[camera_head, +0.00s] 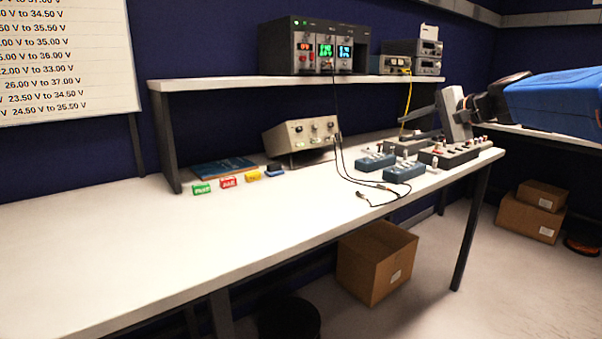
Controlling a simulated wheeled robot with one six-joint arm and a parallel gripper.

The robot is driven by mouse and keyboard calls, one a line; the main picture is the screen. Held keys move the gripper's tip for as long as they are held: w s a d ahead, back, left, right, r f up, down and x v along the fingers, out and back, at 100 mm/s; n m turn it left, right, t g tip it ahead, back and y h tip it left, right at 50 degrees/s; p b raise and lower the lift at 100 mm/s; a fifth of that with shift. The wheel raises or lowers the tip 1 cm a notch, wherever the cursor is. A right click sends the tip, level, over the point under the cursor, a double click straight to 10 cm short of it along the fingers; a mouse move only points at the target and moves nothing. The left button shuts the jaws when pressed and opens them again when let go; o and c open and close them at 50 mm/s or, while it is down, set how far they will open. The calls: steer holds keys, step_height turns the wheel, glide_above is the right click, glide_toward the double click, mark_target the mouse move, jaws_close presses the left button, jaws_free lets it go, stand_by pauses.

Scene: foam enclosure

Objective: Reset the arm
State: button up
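My arm (555,100), with a blue link, reaches in from the right edge. My gripper (405,129) is at its end, above the right part of the white workbench (130,235), with its fingers pointing left. Two dark fingers show one above the other with a gap between them, so it looks open. I see nothing held between them. Its height above the devices below is hard to tell.
Blue boxes (404,173) with cables and a dark switch panel (452,155) stand near the gripper. A beige instrument (301,136) sits further left. A shelf (270,82) carries a power supply (313,46). The bench's left front is clear. A cardboard box (375,262) is on the floor.

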steer(key=s+a+f+n+g+h, duration=0.25)
steer(key=s+a+f, duration=0.25)
steer(key=s+f, duration=0.5)
steer(key=s+d+f+n+g+h, duration=0.1)
steer(key=s+f+n, duration=0.1)
steer(key=s+f, duration=0.5)
steer(key=s+d+f+n+g+h, duration=0.1)
steer(key=s+f+n+h, duration=0.1)
steer(key=s+f, duration=0.5)
steer(key=s+d+f+n+g+h, duration=0.1)
steer(key=s+f+n, duration=0.3)
steer(key=s, duration=1.3)
step_height(320, 180, down, 4)
steer(key=shift+d+r+h, duration=0.2)
steer(key=shift+d+h, duration=0.3)
steer(key=shift+h, duration=0.25)
